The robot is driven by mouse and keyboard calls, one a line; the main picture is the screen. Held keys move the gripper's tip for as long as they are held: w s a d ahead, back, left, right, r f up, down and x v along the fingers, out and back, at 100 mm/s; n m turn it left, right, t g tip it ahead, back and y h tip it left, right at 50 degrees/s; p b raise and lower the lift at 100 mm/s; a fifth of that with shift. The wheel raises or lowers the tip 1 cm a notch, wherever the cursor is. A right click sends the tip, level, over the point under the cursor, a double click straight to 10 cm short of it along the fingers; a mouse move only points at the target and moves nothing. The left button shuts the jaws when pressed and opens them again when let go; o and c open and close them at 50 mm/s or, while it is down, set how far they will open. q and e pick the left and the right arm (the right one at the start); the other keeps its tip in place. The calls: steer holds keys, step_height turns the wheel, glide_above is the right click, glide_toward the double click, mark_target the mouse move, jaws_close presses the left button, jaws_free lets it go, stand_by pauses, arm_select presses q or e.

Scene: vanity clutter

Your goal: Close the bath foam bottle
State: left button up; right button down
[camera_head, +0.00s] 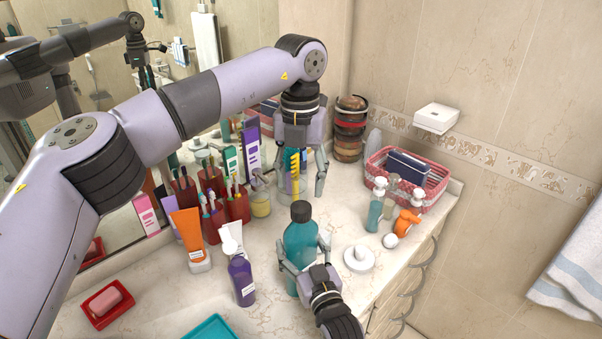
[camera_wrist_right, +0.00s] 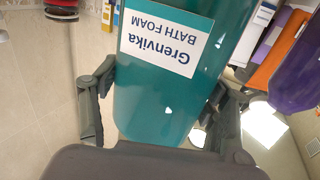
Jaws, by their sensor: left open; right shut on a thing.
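The teal bath foam bottle (camera_head: 300,241) stands upright on the vanity top. A dark cap (camera_head: 301,210) sits on top of its neck; I cannot tell whether it is tightened. My right gripper (camera_head: 305,262) is shut around the bottle's body from the front. In the right wrist view the bottle (camera_wrist_right: 165,95) fills the middle, its label upside down, with a finger of my right gripper (camera_wrist_right: 160,105) on each side. My left gripper (camera_head: 301,183) points down, open and empty, behind and above the cap, apart from it.
A purple bottle (camera_head: 241,279), an orange tube (camera_head: 187,228) and red toothbrush holders (camera_head: 235,208) stand to the left. To the right are a white round item (camera_head: 359,258), pump bottles (camera_head: 376,205) and a red basket (camera_head: 437,183). A soap dish (camera_head: 108,303) lies front left.

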mark_target(301, 206)
arm_select(q)
steer(key=n, duration=0.4)
steer(key=shift+r, duration=0.1)
steer(key=n, duration=0.4)
steer(key=shift+n, duration=0.4)
steer(key=n, duration=0.3)
steer(key=shift+r+n, duration=0.15)
steer(key=shift+n, duration=0.25)
steer(key=n, duration=0.3)
steer(key=shift+n, duration=0.3)
steer(key=shift+f, duration=3.95)
steer(key=shift+c, duration=0.4)
